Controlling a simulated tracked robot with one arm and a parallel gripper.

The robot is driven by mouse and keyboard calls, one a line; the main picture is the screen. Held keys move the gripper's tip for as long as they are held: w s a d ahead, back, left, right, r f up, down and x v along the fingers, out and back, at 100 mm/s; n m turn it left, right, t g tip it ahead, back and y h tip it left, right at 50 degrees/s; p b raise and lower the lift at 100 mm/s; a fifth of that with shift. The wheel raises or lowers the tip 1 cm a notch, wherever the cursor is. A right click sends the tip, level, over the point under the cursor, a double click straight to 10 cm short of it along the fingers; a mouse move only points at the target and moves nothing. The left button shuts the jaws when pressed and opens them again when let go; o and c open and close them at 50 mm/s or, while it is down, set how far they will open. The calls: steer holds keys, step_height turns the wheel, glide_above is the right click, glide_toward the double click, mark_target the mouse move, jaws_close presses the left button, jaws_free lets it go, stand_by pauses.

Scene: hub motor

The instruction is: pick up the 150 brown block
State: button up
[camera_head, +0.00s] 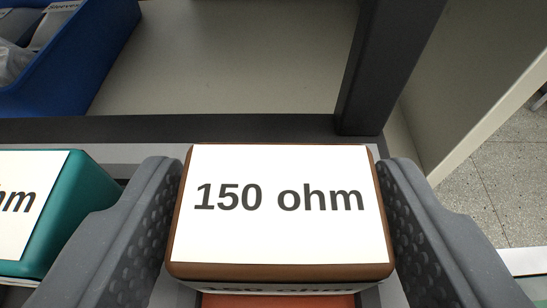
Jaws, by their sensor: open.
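The brown block (279,270) has a white label reading "150 ohm" on its top and sits in the lower middle of the head camera view. My gripper (286,190) is open, with one dark grey finger on each side of the block. The fingers are close to the block's left and right sides; I cannot tell whether they touch it. The block's lower part and what it rests on are mostly hidden.
A teal block (88,205) with a white label ending in "hm" is just left of my left finger. A dark frame (230,128) runs behind the blocks, with an upright post (380,70) at right. A blue bin (85,60) is at upper left.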

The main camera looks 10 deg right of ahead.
steer(key=shift+w+f, duration=0.15)
steer(key=shift+w, duration=0.35)
steer(key=shift+d, duration=0.1)
steer(key=c, duration=0.9)
